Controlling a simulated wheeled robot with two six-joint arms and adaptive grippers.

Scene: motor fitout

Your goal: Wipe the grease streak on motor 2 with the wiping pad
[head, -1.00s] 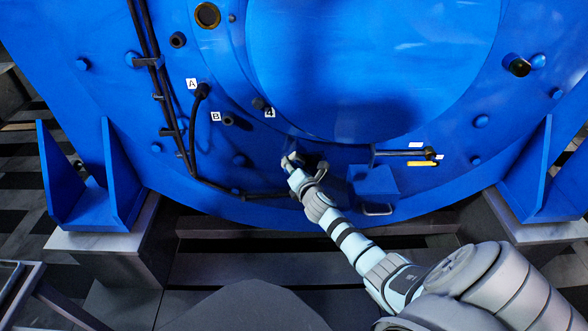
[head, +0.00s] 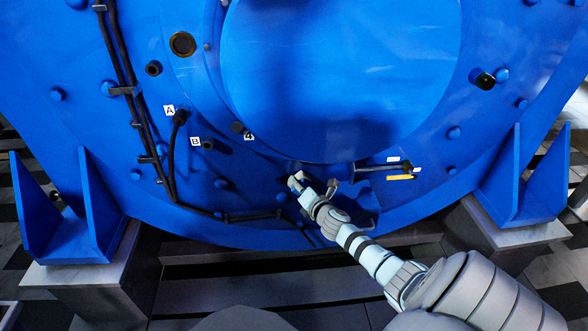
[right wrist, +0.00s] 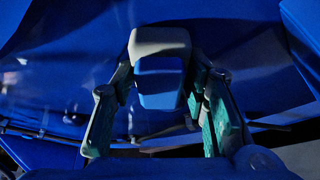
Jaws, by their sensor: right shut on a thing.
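The motor (head: 340,70) is a large round blue housing filling the head view; I see no motor number that I can read as 2. I cannot make out a clear grease streak. My left gripper is not in view.
A black pipe (head: 112,95) runs down the left of the motor. A lever-like rod (head: 375,168) sticks out to the right of the gripper. Blue feet (head: 105,205) (head: 528,180) stand on grey blocks at both sides.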

